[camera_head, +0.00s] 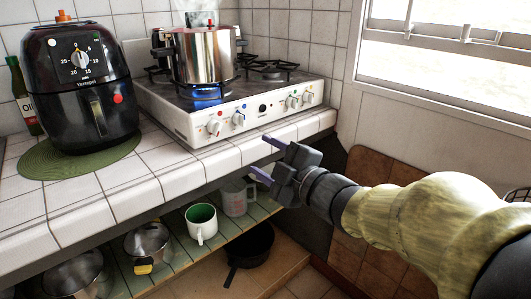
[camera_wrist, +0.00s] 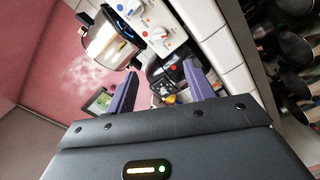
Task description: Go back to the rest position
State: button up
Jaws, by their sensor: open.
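My gripper (camera_head: 266,157) is open and empty, held in front of the counter edge, to the right of the lower shelf in the head view. Its two purple fingers are spread apart in the wrist view (camera_wrist: 160,82), with nothing between them close by. The arm reaches in from the right of the head view. The pot also shows at the upper left of the wrist view (camera_wrist: 108,42).
A black air fryer (camera_head: 82,90) stands on a green mat (camera_head: 40,165) on the tiled counter (camera_head: 165,160). The open shelf below holds a green-lined mug (camera_head: 201,226), a measuring cup (camera_head: 237,199) and steel pots (camera_head: 149,243). A black pan (camera_head: 250,246) sits lower. A window is at right.

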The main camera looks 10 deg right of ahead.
jog(key=shift+s+d, duration=0.1)
jog(key=d+f+m+g+h, duration=0.2)
jog(key=d+f+m+h, duration=0.3)
jog(key=f, duration=0.3)
jog(key=d+f+m+g+h, duration=0.2)
jog(key=d+f+m+h, duration=0.15)
jog(key=f+m, duration=0.35)
jog(key=s+f+m+g+h, duration=0.2)
jog(key=s+f+m+g, duration=0.6)
jog(key=s+f, duration=0.45)
notch_tip(320, 180, up, 37)
jog(key=n+p, duration=0.1)
jog(key=p, duration=3.6)
jog(key=shift+r, duration=0.2)
jog(key=shift+a+y, duration=0.1)
jog(key=shift+y, duration=0.15)
